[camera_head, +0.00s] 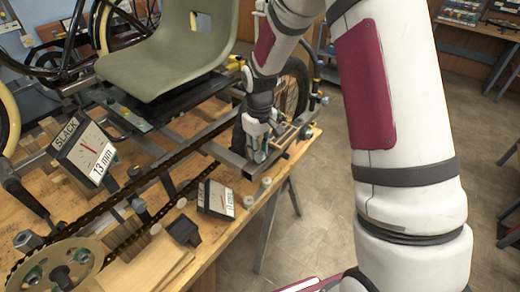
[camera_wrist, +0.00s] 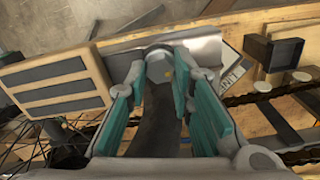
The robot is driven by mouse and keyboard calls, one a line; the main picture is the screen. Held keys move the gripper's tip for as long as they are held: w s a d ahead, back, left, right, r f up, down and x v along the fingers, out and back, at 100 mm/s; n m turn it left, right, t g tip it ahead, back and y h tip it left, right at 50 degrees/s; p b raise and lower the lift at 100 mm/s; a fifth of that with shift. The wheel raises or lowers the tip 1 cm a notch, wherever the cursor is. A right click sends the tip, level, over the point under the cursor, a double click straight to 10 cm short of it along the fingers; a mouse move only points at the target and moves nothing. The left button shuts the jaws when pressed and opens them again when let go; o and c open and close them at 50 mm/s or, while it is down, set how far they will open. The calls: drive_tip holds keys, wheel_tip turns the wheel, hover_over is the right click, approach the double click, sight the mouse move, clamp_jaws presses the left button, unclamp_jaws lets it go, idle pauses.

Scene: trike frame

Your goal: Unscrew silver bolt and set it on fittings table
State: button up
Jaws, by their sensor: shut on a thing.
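The silver bolt (camera_wrist: 159,66) shows its hex head between the fingertips in the wrist view. My gripper (camera_wrist: 160,72), with teal finger pads, is closed around it. The bolt is at a grey metal part of the trike frame (camera_wrist: 205,48); I cannot tell how far it is threaded in. In the head view my gripper (camera_head: 256,146) points down at the rear of the frame, by the far right edge of the wooden bench, and hides the bolt. I cannot tell for sure which surface is the fittings table; a table with small items (camera_head: 462,22) stands at the back right.
The chain (camera_head: 165,170) runs along the frame to a chainring (camera_head: 55,268). A slack gauge (camera_head: 88,150) and a second label (camera_head: 215,199) read 13 mm or similar. A green seat (camera_head: 170,60) is above. A striped wooden block (camera_wrist: 62,84) is beside my gripper. Floor at right is open.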

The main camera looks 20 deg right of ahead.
drive_tip(key=shift+s+f, duration=0.15)
drive_tip(key=shift+n, duration=1)
drive_tip(key=shift+n, duration=0.8)
drive_tip(key=o, duration=0.6)
drive_tip(key=shift+m, duration=0.9)
